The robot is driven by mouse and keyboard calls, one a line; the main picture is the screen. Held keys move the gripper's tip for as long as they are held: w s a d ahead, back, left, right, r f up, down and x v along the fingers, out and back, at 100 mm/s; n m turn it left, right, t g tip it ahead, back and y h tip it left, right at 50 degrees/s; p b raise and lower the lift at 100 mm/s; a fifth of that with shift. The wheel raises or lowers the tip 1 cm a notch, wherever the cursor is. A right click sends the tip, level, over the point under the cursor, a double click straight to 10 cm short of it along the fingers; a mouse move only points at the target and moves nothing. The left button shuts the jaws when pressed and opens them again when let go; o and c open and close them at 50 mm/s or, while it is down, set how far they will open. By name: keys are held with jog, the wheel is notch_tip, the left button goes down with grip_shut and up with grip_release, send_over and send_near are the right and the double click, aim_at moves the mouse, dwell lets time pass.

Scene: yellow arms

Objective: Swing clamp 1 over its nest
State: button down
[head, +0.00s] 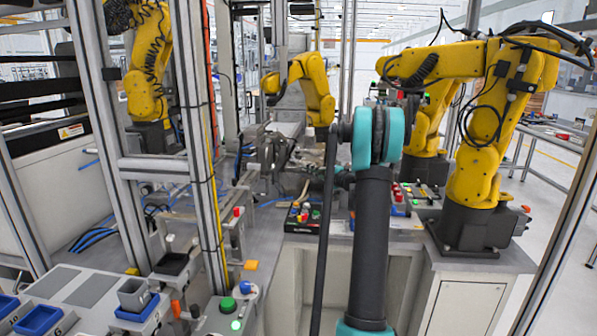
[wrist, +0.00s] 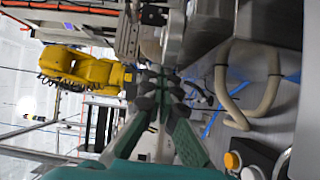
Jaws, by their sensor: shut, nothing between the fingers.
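My gripper (wrist: 158,88) shows in the wrist view with its green fingers together at the dark tips and nothing visible between them. In the head view my teal and black arm reaches forward in the middle, and its far end is largely hidden behind the teal joint. I cannot pick out clamp 1 or its nest for certain in either view. A grey metal fixture (head: 272,152) stands beyond my arm at the centre left. In the wrist view, a metal part (wrist: 130,30) lies past the fingertips; I cannot tell whether they touch anything.
Yellow robot arms stand at right (head: 482,140), back centre (head: 316,90) and left (head: 148,70). Aluminium posts (head: 197,130) rise left of my arm. A grey panel with blue trays (head: 40,318) and a green button (head: 228,305) are at lower left. Cream hoses (wrist: 232,95) hang right in the wrist view.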

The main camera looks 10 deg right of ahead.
jog(key=shift+w+d, duration=0.3)
jog(key=shift+d, duration=0.3)
jog(key=shift+w+d, duration=0.25)
jog(key=shift+d, duration=0.3)
